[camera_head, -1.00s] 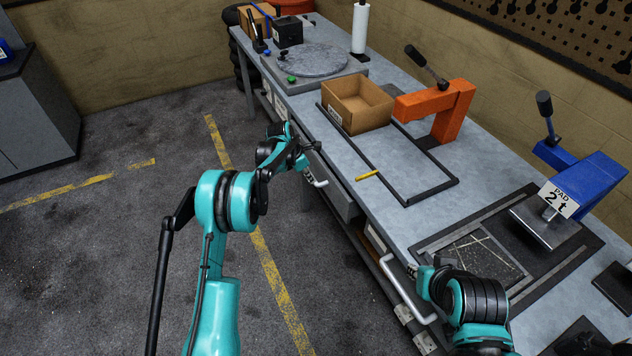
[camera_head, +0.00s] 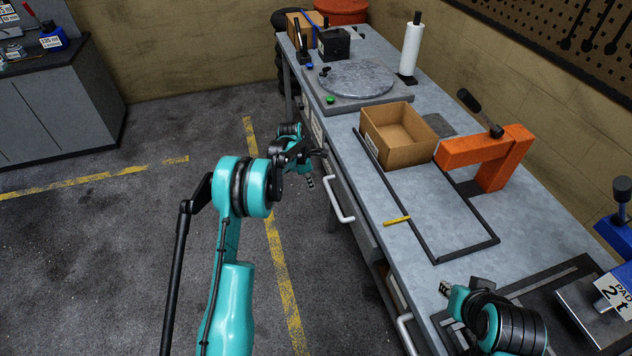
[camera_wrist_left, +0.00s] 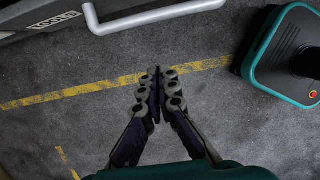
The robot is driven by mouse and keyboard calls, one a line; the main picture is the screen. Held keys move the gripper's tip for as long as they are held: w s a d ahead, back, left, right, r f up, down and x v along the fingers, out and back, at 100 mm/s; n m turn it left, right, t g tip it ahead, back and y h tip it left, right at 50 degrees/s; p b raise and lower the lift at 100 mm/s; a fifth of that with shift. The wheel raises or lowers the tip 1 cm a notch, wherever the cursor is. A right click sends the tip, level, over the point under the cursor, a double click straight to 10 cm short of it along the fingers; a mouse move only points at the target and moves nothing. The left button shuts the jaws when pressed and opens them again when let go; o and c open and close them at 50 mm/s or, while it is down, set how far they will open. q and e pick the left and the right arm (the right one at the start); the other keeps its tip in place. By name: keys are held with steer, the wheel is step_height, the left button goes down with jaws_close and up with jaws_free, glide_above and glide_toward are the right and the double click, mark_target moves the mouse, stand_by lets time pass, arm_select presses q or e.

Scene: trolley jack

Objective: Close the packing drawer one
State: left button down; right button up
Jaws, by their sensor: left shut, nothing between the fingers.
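Under the bench's front edge, a grey drawer (camera_head: 358,213) with a white bar handle (camera_head: 340,203) appears to stick out a little. A second white handle (camera_head: 408,336) is nearer, with something brown (camera_head: 394,289) showing behind it. I cannot tell which of these is packing drawer one. My left gripper (camera_head: 320,154) is at the bench's front edge, beyond the first handle. In the left wrist view, its fingers (camera_wrist_left: 158,76) are shut and empty. A drawer front labelled TOOLS (camera_wrist_left: 57,20) with a white handle (camera_wrist_left: 150,16) lies ahead, apart from the fingertips.
The bench (camera_head: 375,205) carries an open cardboard box (camera_head: 395,150), an orange clamp frame (camera_head: 490,155), a round plate (camera_head: 356,78), and a yellow stick (camera_head: 397,220). A grey cabinet (camera_head: 55,105) stands at the left. The floor left of the bench is clear.

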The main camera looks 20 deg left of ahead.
arm_select(q)
steer(key=w+d+f+b, duration=0.3)
steer(key=d+f, duration=0.1)
steer(key=f, duration=0.4)
steer(key=shift+w+d, duration=0.15)
steer(key=shift+d, duration=0.2)
steer(key=shift+d, duration=0.1)
steer(key=w+d, duration=0.1)
steer(key=d, duration=0.1)
steer(key=w+d, duration=0.1)
steer(key=shift+w+d+b, duration=0.3)
steer(key=shift+w+d, duration=0.05)
steer(key=shift+d, duration=0.1)
